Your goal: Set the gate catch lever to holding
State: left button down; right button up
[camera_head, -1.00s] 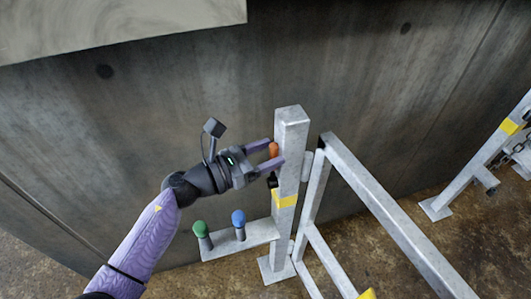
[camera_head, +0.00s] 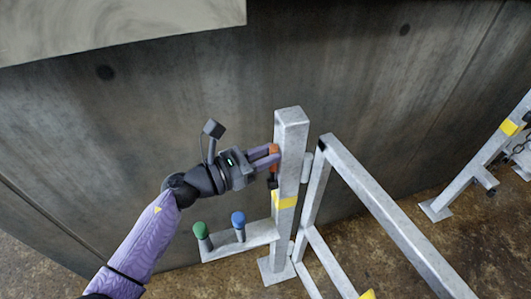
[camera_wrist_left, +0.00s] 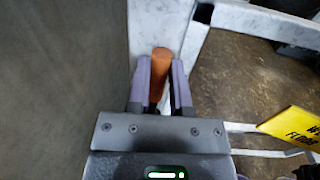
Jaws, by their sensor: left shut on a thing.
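The gate catch lever has an orange handle (camera_head: 274,150) and sits on the left side of the upright galvanised post (camera_head: 291,140), above a yellow band. My left gripper (camera_head: 273,155) is shut on the orange handle, its two purple fingers on either side of it. In the left wrist view the orange handle (camera_wrist_left: 160,70) stands between the finger pads, its top extending past them. The lever's lower part is mostly hidden by the fingers, with a dark piece just below. My right gripper is not in view.
A green knob (camera_head: 200,230) and a blue knob (camera_head: 238,219) stand on a bracket low to the left of the post. The gate frame (camera_head: 385,205) extends right from the post. A concrete wall (camera_head: 180,100) is behind. A yellow sign (camera_wrist_left: 295,127) shows in the wrist view.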

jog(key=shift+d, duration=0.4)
pick_arm(q)
jog(key=shift+f, duration=0.1)
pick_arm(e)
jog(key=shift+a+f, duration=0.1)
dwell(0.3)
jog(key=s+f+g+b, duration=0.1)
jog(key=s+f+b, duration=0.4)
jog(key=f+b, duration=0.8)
pick_arm(q)
jog(key=s+d+f+m+h+b, duration=0.1)
jog(key=s+d+f+m+h, duration=0.1)
jog(key=s+f+m, duration=0.3)
jog(key=shift+s+d+m+g, duration=0.35)
jog(key=shift+s+m, duration=1.3)
jog(key=shift+m, duration=2.15)
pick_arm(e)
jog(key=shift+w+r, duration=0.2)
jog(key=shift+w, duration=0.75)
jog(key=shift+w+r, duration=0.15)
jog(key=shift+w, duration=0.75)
pick_arm(q)
jog(key=c, duration=0.5)
grip_release()
jog(key=shift+c, duration=0.2)
